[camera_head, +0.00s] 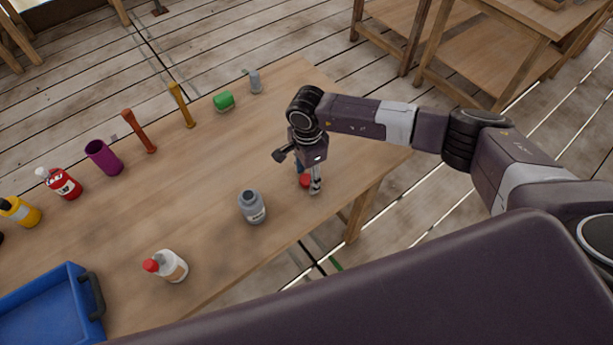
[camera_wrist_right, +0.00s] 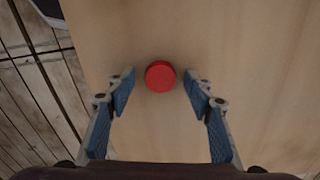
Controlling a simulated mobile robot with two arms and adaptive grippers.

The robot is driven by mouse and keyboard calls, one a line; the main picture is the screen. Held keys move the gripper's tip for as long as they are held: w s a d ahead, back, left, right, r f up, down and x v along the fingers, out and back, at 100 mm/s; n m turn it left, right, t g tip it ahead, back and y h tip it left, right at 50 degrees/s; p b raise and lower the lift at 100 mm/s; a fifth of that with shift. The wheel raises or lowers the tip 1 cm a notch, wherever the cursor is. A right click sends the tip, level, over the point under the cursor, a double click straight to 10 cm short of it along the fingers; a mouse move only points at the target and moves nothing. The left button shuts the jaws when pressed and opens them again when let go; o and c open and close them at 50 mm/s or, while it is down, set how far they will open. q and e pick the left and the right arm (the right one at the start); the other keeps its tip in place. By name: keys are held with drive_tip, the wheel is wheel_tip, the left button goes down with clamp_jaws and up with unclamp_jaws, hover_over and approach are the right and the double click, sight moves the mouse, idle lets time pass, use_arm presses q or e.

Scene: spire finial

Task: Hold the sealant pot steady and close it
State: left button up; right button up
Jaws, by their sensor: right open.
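A grey pot (camera_head: 252,208) with a pale label stands upright on the wooden table, near its front edge; its top looks uncapped. A round red lid (camera_head: 305,181) lies flat on the table to the right of the pot. My right gripper (camera_head: 309,178) points down over the red lid, open. In the right wrist view, the red lid (camera_wrist_right: 160,76) sits between the two open fingertips (camera_wrist_right: 159,80), with a gap on each side. My left gripper is not in view.
A white bottle with a red cap (camera_head: 172,267) and a blue crate (camera_head: 45,310) are at the front left. Along the far side stand a red bottle (camera_head: 64,184), a purple cup (camera_head: 103,158), a green item (camera_head: 224,101) and others. The table's middle is clear.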

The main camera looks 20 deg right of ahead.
sight(307, 179)
drive_tip(key=shift+c, duration=0.3)
drive_tip(key=c, duration=0.8)
drive_tip(key=shift+o, duration=0.2)
wheel_tip(307, 179, up, 20)
drive_tip(key=b, duration=0.5)
